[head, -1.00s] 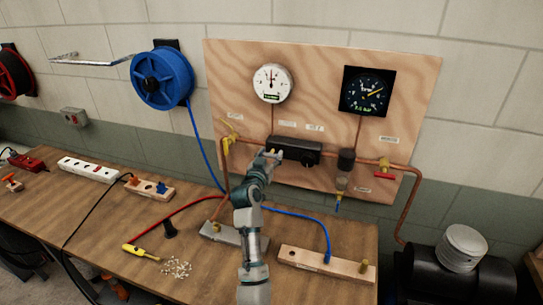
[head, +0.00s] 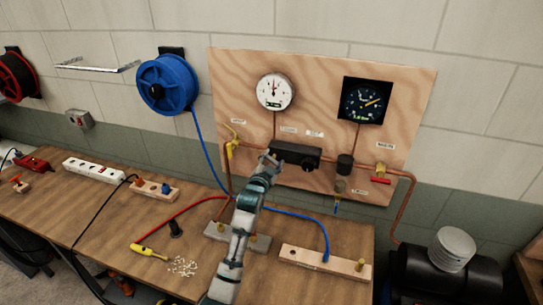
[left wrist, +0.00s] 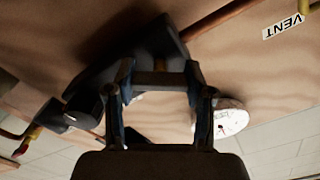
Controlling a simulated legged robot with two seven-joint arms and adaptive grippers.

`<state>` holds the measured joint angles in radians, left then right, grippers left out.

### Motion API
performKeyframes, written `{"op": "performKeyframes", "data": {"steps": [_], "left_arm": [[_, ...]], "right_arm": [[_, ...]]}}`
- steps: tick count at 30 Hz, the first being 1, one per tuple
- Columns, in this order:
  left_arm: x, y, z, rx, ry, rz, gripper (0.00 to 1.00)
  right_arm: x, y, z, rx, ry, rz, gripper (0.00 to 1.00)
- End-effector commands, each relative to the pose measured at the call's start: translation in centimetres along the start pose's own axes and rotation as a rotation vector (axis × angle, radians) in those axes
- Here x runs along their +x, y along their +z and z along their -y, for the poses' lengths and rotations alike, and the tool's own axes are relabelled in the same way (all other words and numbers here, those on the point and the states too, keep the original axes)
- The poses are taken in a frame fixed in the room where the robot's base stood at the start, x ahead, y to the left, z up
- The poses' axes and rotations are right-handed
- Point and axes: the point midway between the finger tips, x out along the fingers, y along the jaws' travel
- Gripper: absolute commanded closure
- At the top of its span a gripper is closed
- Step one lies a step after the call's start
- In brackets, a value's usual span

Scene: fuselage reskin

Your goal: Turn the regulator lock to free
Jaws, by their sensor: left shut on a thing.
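The regulator (head: 305,154) is a black box on the plywood board, with a round dark knob (head: 308,165) on its front. My left gripper (head: 269,160) is at the regulator's left end, shut on a small part there that I take for the regulator lock. The fingers hide that part, so I cannot tell which way it is turned. In the left wrist view the gripper (left wrist: 160,78) is close against the dark regulator body (left wrist: 95,85), with the knob sticking out at the left. My right gripper is not in view.
A white gauge (head: 275,91) and a black gauge (head: 364,100) hang above the regulator. Copper pipe (head: 407,205), a yellow valve (head: 233,148) and a red-handled valve (head: 381,176) flank it. Wooden blocks (head: 310,262), hoses and a yellow tool (head: 149,251) lie on the bench (head: 110,220).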

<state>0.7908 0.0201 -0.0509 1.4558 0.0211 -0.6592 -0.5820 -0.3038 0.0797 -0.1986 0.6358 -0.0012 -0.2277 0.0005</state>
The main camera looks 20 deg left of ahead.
Motion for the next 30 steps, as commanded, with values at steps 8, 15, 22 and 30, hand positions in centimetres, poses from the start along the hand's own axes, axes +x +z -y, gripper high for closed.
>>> {"op": "performKeyframes", "data": {"steps": [8, 15, 22, 30], "left_arm": [[0.0, -0.5, 0.3, 0.268, -0.002, -0.001, 0.81], [0.0, -0.4, 0.1, 0.494, 0.0, -0.002, 0.81], [0.0, -0.2, -0.1, 0.695, 0.0, 0.0, 0.81], [0.0, 0.0, -0.3, 0.867, 0.002, 0.0, 0.81]], "right_arm": [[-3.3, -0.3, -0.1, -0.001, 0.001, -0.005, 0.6], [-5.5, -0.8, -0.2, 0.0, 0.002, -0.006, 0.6], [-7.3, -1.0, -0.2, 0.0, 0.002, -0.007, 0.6], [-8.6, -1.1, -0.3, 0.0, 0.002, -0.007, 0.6]]}}
